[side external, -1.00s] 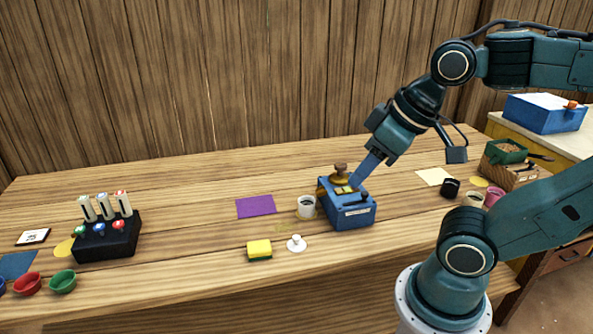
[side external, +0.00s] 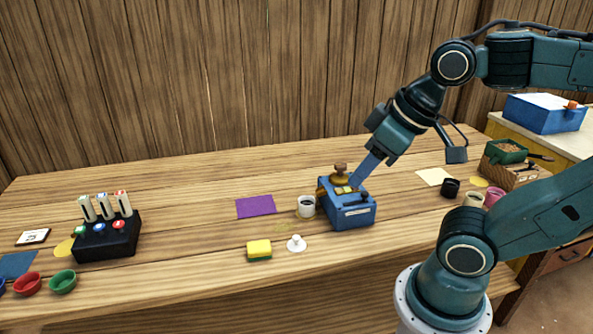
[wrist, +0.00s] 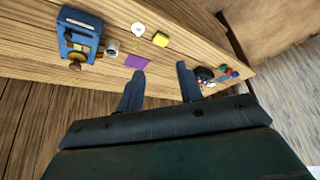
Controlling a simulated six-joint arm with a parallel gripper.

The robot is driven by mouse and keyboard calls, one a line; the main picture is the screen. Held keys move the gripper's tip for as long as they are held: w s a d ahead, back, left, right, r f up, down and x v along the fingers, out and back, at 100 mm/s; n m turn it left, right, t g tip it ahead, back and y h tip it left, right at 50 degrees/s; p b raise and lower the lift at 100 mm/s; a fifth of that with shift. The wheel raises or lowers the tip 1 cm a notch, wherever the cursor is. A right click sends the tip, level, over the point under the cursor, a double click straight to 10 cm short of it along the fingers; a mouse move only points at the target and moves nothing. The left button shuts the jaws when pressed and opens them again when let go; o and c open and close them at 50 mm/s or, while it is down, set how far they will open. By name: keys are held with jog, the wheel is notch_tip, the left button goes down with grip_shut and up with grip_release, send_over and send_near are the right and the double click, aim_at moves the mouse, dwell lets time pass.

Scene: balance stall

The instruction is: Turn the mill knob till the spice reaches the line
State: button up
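The mill is a blue box (side external: 352,216) with a pale label on its front and a brown knob (side external: 340,169) on top, in the middle of the bench. It also shows at the upper left of the wrist view (wrist: 80,38). A white cup (side external: 306,207) with a dark inside stands beside the mill on its left. My gripper (side external: 358,180) overlaps the mill's top in the side view. In the wrist view my gripper (wrist: 160,69) has its fingers apart with nothing between them, and the mill lies off to their left. The spice level and line cannot be made out.
A yellow sponge (side external: 259,249) and a white knobbed piece (side external: 297,244) lie in front. A purple sheet (side external: 256,206) lies left of the cup. A black rack (side external: 107,238) and bowls stand far left; several cups stand right. Bench between rack and sponge is clear.

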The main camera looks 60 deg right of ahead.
jog(key=o, duration=0.5)
jog(key=w+d+r+g+h, duration=0.1)
jog(key=w+d+r+g, duration=0.15)
jog(key=w+d, duration=1.05)
jog(key=w+d+f+g, duration=0.1)
jog(key=d+f, duration=0.1)
jog(key=d, duration=0.4)
jog(key=w+d+f+g, duration=0.1)
jog(key=d+f, duration=0.2)
jog(key=d, duration=0.4)
jog(key=w+d+f+g+y, duration=0.1)
jog(key=d+f, duration=0.2)
jog(key=d, duration=0.3)
jog(key=shift+w+d+f, duration=0.15)
jog(key=shift+w+d, duration=0.15)
jog(key=shift+w, duration=0.05)
jog(key=shift+f, duration=0.15)
